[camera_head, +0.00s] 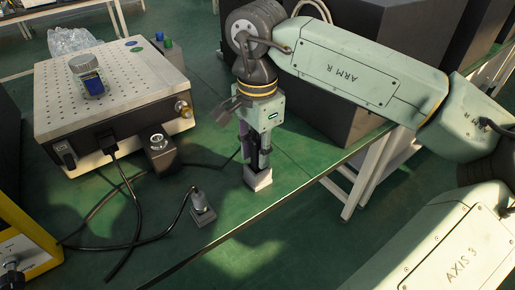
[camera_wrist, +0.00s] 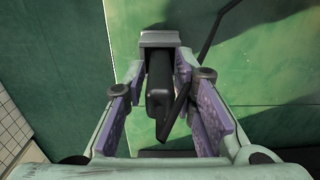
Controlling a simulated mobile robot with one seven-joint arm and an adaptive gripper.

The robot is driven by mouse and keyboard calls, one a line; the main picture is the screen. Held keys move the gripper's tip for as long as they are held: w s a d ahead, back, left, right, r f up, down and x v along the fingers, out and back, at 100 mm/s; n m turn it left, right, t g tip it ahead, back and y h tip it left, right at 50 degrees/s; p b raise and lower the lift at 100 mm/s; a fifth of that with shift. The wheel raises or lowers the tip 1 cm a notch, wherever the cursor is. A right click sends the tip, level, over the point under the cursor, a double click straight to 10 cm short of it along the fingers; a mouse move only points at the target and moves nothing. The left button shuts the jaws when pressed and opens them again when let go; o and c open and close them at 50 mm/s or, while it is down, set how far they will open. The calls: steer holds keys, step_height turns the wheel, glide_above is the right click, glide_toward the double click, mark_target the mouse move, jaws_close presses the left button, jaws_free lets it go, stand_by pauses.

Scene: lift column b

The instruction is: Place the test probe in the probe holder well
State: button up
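A dark, slim body that looks like the test probe (camera_wrist: 159,85) stands between my gripper's purple finger pads, with a black cable beside it. My gripper (camera_head: 257,160) points down at the bench's front edge; it also shows in the wrist view (camera_wrist: 161,85). The pads lie close on both sides of the probe, but I cannot tell whether they touch it. A pale block (camera_head: 258,179), perhaps the probe holder, sits directly below the fingers and shows at the probe's far end in the wrist view (camera_wrist: 160,40). Whether the probe is seated in a well is hidden.
A perforated instrument box (camera_head: 105,85) with a jar (camera_head: 90,83) on top stands left. A black block with a metal ring (camera_head: 160,152) and a small block with a plug (camera_head: 202,208) lie nearby. Cables (camera_head: 136,220) loop across the green bench. Dark boxes stand behind my arm.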

steer(key=shift+o, duration=1.2)
steer(key=shift+r, duration=0.1)
step_height(320, 180, up, 12)
steer(key=shift+f, duration=0.1)
steer(key=shift+a, duration=0.1)
